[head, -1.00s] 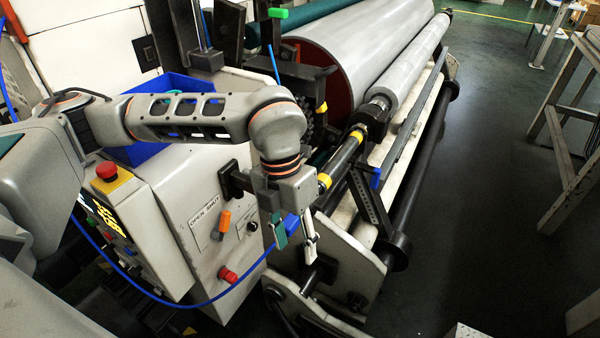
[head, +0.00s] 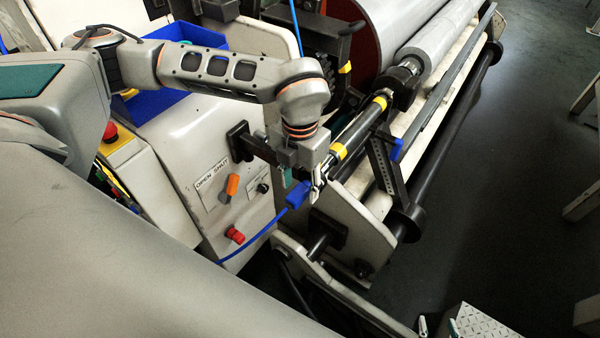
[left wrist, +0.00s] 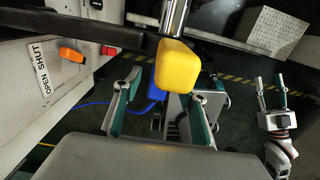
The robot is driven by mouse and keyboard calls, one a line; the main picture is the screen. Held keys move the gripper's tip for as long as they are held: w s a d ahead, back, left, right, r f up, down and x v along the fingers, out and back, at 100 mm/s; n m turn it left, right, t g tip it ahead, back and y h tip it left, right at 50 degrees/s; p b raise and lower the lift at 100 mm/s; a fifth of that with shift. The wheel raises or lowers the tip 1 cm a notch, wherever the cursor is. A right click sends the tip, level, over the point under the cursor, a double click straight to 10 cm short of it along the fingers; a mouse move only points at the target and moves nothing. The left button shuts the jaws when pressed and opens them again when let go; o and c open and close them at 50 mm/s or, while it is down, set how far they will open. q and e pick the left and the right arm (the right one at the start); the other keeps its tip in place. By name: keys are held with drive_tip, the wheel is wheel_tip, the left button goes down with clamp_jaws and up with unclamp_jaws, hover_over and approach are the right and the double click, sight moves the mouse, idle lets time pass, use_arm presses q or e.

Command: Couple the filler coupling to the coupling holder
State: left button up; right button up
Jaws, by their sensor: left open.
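The filler coupling appears to be the blue piece (head: 296,194) at the end of a blue hose. It also shows in the left wrist view (left wrist: 155,93), partly behind a yellow collar. My left gripper (head: 303,187) is open, its fingers pointing down around or just above the blue piece; contact cannot be told. In the left wrist view its fingers (left wrist: 168,88) stand wide apart. I cannot identify the coupling holder for sure; a black bracket (head: 243,141) sticks out of the cabinet beside my left gripper. My right gripper (left wrist: 272,92) is open and empty, away to the right.
The yellow-ended shaft (head: 358,130) runs close beside my left gripper, and its yellow collar (left wrist: 177,66) is very near the wrist camera. The white cabinet (head: 200,150) carries an orange lever (head: 232,186) and a red knob (head: 235,235). Open floor (head: 500,210) lies to the right.

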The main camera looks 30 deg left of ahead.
use_arm(q)
drive_tip(key=shift+f, duration=0.3)
use_arm(e)
drive_tip(key=shift+w+r, duration=0.25)
drive_tip(key=shift+r, duration=0.1)
use_arm(q)
clamp_jaws()
drive_tip(key=c, duration=0.9)
unclamp_jaws()
drive_tip(key=shift+c, duration=0.2)
clamp_jaws()
use_arm(e)
drive_tip(key=shift+s+f, duration=0.2)
drive_tip(key=shift+f, duration=0.15)
use_arm(q)
drive_tip(key=shift+s, duration=0.25)
drive_tip(key=shift+s+a, duration=0.15)
drive_tip(key=shift+s, duration=0.6)
drive_tip(key=shift+s, duration=0.1)
